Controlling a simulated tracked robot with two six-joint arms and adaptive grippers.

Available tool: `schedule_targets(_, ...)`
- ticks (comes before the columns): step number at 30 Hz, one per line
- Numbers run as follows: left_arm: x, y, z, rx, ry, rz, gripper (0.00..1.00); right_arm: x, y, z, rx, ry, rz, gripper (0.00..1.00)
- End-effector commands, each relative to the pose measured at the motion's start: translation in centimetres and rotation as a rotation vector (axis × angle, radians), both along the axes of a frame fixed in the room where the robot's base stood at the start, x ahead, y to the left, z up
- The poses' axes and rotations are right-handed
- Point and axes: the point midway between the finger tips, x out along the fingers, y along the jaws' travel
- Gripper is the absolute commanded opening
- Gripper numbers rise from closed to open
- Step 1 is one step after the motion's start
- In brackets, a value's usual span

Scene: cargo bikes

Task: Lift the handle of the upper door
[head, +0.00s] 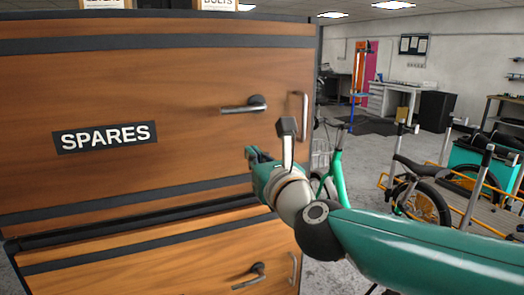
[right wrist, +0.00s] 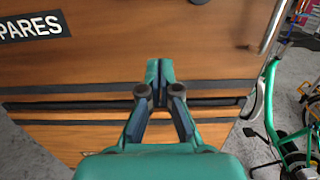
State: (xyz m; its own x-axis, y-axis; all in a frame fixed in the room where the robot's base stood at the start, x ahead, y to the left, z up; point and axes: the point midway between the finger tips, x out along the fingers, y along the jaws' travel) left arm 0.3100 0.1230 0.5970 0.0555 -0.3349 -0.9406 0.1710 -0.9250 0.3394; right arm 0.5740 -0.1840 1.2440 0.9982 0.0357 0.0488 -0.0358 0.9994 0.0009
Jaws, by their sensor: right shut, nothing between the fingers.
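The upper door (head: 190,150) is a wooden panel with a black SPARES label (head: 105,137), also in the right wrist view (right wrist: 32,26). Its lever handle (head: 240,108) lies roughly level, with a dark round pivot at its right end. In the right wrist view only a dark bit at the top edge, probably the handle's pivot (right wrist: 199,2), shows. My right gripper (head: 251,155) is shut and empty, below the handle and apart from it. Its closed fingertips (right wrist: 159,66) point at the lower part of the upper door. My left gripper is not in view.
A vertical pull bar (head: 302,117) is on the right edge of the upper door. The lower door (head: 165,270) has its own lever (head: 250,276) and pull bar (head: 293,268). Boxes stand on top of the cabinet. Green bikes (head: 333,170) stand to the right.

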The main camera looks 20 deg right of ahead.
Motion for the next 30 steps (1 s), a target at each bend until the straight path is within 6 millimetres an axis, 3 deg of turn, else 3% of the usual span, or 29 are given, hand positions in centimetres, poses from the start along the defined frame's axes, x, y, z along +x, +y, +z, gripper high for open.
schedule_targets(11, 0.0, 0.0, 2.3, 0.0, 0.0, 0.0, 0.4, 8.0, 0.2, 0.5, -0.002, 0.004, -0.003, 0.0)
schedule_targets(12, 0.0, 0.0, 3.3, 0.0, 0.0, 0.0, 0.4, 7.8, 0.1, 2.0, 0.0, -0.001, -0.003, 0.0)
schedule_targets(18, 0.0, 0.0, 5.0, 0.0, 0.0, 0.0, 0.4, 8.1, 0.2, 3.8, -0.002, 0.001, -0.001, 0.0)
schedule_targets(30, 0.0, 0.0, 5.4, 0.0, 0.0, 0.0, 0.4, 8.3, 0.2, 4.3, -0.001, 0.001, -0.002, 0.0)
